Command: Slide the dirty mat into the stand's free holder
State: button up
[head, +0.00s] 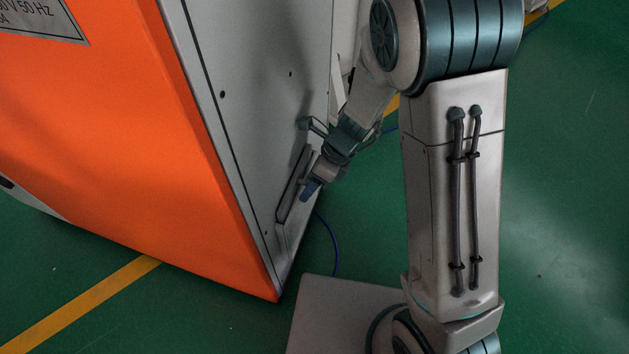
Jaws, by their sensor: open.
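My gripper (312,183) is at the end of my arm, close to the grey side panel of the orange cabinet, in the middle of the head view. It is open. Its fingers are small and partly overlap a dark elongated recess or handle (290,195) low on that panel. I cannot tell whether they touch it. Nothing is clearly held between the fingers. I cannot make out a mat, a stand or a holder in this view.
The large orange cabinet (120,130) with its grey side panel (262,85) fills the left. A thin blue cable (331,240) lies on the green floor (570,200) beside it. Yellow lines (85,303) mark the floor. The floor at the right is clear.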

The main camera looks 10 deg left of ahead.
grip_shut()
jog(key=shift+r+p, duration=3.05)
jog(key=shift+p, duration=0.3)
jog(key=shift+r, duration=0.1)
notch_tip(320, 180, up, 19)
jog(key=p, duration=1.9)
jog(key=s+d, duration=0.1)
jog(key=d, duration=0.9)
jog(key=shift+s, duration=0.1)
